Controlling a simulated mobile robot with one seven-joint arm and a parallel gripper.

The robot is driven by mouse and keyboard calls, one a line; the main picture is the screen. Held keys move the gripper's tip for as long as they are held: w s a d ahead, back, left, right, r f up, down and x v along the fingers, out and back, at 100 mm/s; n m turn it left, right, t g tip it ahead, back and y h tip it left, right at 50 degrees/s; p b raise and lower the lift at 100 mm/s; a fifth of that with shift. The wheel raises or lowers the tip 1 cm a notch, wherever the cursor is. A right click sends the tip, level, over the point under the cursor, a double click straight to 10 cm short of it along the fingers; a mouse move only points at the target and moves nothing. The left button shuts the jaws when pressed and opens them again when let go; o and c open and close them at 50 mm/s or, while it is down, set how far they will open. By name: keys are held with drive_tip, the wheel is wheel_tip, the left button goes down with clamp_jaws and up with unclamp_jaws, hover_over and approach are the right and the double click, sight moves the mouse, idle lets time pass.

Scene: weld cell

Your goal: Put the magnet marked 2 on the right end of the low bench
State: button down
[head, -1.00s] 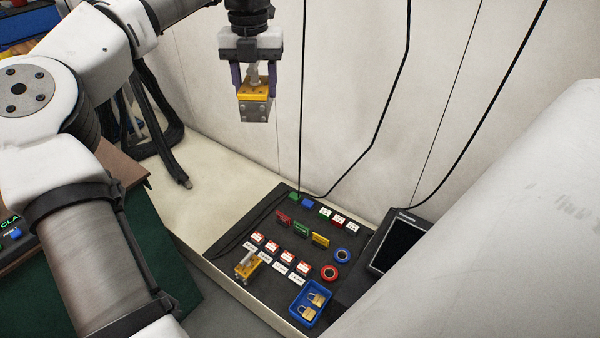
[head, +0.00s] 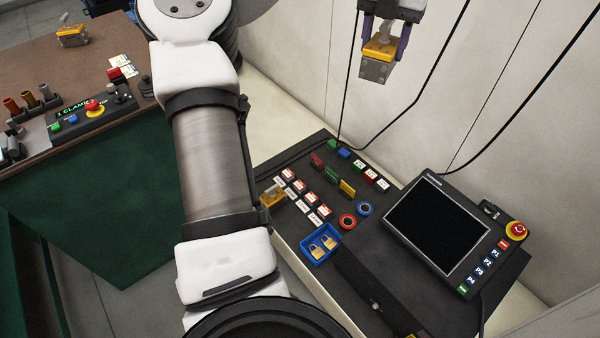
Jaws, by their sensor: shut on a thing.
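My gripper (head: 383,45) is at the top of the head view, its purple fingers shut on a magnet (head: 375,70) with a yellow body and a grey metal block below. It hangs in the air in front of the pale wall; no number on it can be read. A second yellow magnet (head: 270,198) sits on the black mat of the low bench (head: 285,243), partly hidden by my arm. A third yellow magnet (head: 73,36) stands on the brown table at the far left. Their marks are also unreadable.
The black mat (head: 370,255) carries labelled blocks, red and blue rings (head: 348,221), a blue tray (head: 321,244) with padlocks, and a large dark screen panel (head: 437,225) with buttons at the right. Black cables hang by the wall. A clamp control box (head: 95,113) sits on the brown table.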

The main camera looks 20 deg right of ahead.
drive_tip(key=w+a+f+b, duration=0.1)
drive_tip(key=a+f+b, duration=0.5)
drive_tip(key=f+b, duration=0.6)
drive_tip(key=w+a+f+b, duration=0.1)
drive_tip(key=a+f+b, duration=0.55)
drive_tip(key=f, duration=1.05)
drive_tip(key=w+a+f+b, duration=0.1)
drive_tip(key=a+f+b, duration=0.3)
drive_tip(key=f+b, duration=0.9)
wheel_tip(320, 180, down, 21)
drive_tip(key=b, duration=0.6)
drive_tip(key=shift+a, duration=0.15)
drive_tip(key=shift+f, duration=0.15)
drive_tip(key=c, duration=0.6)
unclamp_jaws()
wheel_tip(320, 180, up, 12)
drive_tip(key=p, duration=0.5)
